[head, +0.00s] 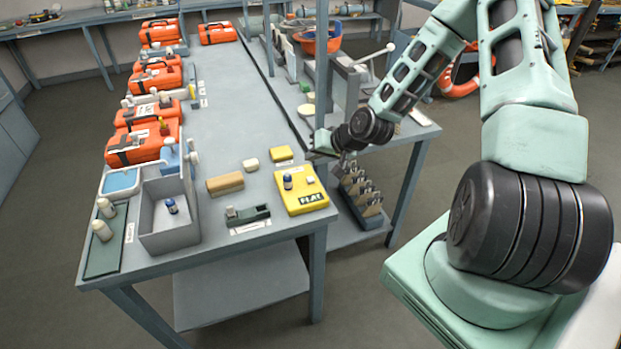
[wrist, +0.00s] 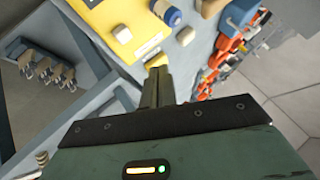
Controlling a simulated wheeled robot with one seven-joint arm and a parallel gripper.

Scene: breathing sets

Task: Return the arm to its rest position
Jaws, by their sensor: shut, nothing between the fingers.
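My arm (head: 408,75) is mint green with black joints and reaches from the right over the right side of the workbench. My gripper (head: 322,149) is beside the bench post, above the bench's right edge; in the head view it is small and partly hidden by my wrist. In the wrist view my gripper (wrist: 158,88) has its two grey fingers together with nothing between them. The yellow case (head: 305,192) lies on the bench nearer the camera than the gripper, with a blue-and-white bottle (head: 288,182) on it.
The grey bench (head: 222,110) carries several orange cases (head: 142,145) along its left side. A grey open bin (head: 168,225) holds a small bottle. A grey post (head: 321,70) rises close to my gripper. A rack (head: 361,192) stands on the lower shelf. Bare floor lies between bench and base.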

